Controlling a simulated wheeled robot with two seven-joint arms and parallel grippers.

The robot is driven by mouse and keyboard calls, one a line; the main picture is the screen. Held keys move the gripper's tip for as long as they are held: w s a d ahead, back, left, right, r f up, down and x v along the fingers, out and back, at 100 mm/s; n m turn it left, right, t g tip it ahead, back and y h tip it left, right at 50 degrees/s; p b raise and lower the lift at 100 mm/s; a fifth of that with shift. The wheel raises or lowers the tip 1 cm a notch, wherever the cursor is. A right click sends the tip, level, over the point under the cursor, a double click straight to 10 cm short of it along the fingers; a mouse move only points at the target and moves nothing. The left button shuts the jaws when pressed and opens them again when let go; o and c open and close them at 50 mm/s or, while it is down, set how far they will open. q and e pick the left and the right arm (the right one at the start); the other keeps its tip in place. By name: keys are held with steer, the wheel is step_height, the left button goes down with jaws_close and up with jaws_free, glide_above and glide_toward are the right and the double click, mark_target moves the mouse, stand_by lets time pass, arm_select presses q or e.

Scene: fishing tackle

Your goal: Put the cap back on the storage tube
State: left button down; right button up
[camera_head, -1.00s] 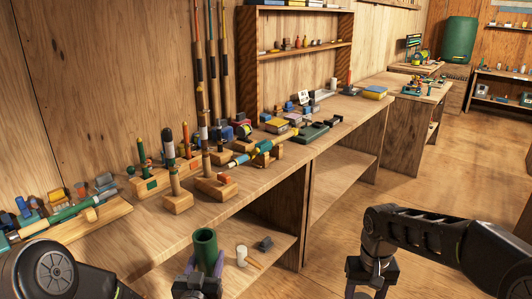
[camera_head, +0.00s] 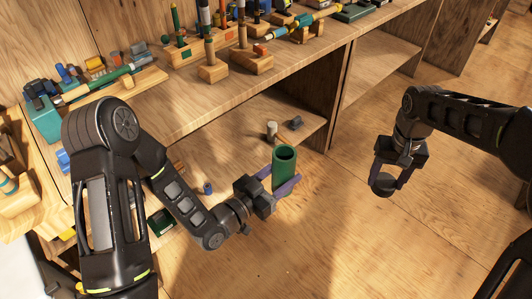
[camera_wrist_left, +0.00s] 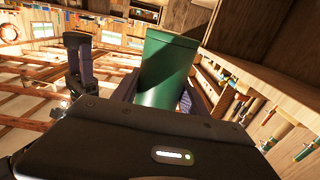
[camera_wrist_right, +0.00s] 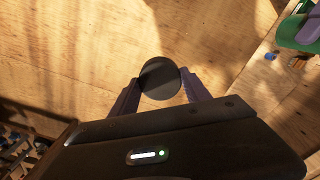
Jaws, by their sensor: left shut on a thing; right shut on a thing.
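The storage tube (camera_head: 284,163) is a green cylinder with its open end facing up, held in front of the bench. My left gripper (camera_head: 284,187) is shut on its lower part; the tube also fills the middle of the left wrist view (camera_wrist_left: 165,68). My right gripper (camera_head: 390,178) is shut on the cap (camera_head: 381,184), a dark round disc, well to the right of the tube. The cap shows between the fingertips in the right wrist view (camera_wrist_right: 160,78). The tube and cap are apart. The tube's green side and my left gripper show at that view's top right corner.
The workbench (camera_head: 190,108) carries wooden stands, rods and tackle. Its lower shelf (camera_head: 255,118) holds a pale cylinder (camera_head: 271,130) and a dark block (camera_head: 296,122) behind the tube. Between the grippers is open air above the wooden floor (camera_head: 335,220).

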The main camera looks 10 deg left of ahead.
arm_select(q)
steer(key=shift+s+d+f+m+g+h, duration=0.25)
steer(key=shift+s+d+h, duration=0.1)
steer(key=shift+d, duration=0.15)
steer(key=shift+s+d+f+m+g+h, duration=0.1)
steer(key=shift+s+d+m+g+h, duration=0.2)
steer(key=shift+d, duration=0.2)
steer(key=shift+f, duration=0.1)
arm_select(e)
steer(key=shift+f, duration=0.1)
